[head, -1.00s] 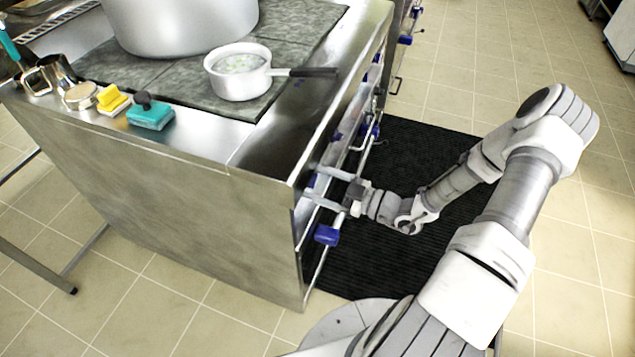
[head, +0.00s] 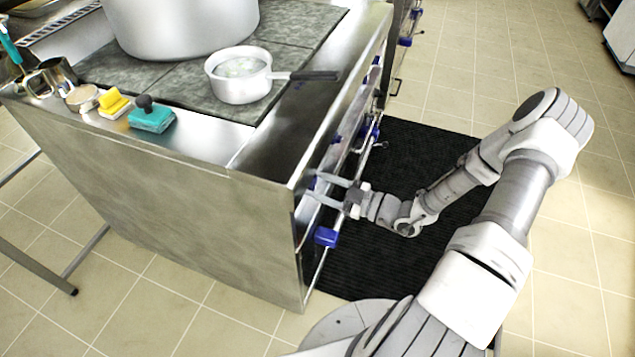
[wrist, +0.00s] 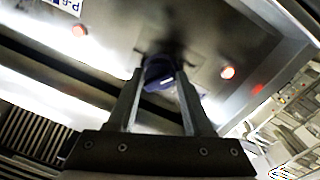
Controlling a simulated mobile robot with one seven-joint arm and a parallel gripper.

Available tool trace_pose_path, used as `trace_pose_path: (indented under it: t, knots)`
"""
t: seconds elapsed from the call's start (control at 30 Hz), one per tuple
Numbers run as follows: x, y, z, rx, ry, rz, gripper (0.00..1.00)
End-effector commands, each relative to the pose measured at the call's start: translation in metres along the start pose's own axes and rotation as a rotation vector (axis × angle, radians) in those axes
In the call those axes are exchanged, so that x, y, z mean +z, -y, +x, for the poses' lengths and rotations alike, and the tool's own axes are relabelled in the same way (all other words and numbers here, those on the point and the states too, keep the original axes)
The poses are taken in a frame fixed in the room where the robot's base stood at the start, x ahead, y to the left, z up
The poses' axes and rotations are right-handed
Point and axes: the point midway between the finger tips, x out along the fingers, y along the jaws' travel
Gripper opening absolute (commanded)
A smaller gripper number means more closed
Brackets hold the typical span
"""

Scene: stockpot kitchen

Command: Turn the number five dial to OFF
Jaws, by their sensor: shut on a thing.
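A blue dial (wrist: 158,72) on the stove's steel front panel sits between my fingers in the wrist view. My gripper (wrist: 160,80) is shut on it, one finger on each side. In the head view my gripper (head: 314,187) reaches the front of the stove (head: 210,215) near its close corner. There the fingers and the panel's steep angle mostly hide the dial. I cannot read the dial's number or its OFF mark.
Red lights (wrist: 228,72) sit on the panel beside the dial. A blue-ended handle (head: 326,236) is below my gripper. A white saucepan (head: 238,88) stands on the stovetop, its dark handle pointing toward the front edge. A black mat (head: 400,262) covers the floor.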

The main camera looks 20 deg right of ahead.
Motion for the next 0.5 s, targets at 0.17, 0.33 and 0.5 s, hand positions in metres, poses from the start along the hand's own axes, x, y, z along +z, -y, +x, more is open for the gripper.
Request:
trace_pose_path:
  t: [0.17,0.33,0.5]
  knots:
    - [-0.0022,0.0000,-0.0003,0.001,-0.009,-0.123,0.00]
    - [-0.0016,0.0001,-0.0001,0.004,-0.020,-0.280,0.00]
    - [-0.0006,-0.0001,-0.0002,0.008,-0.032,-0.441,0.00]
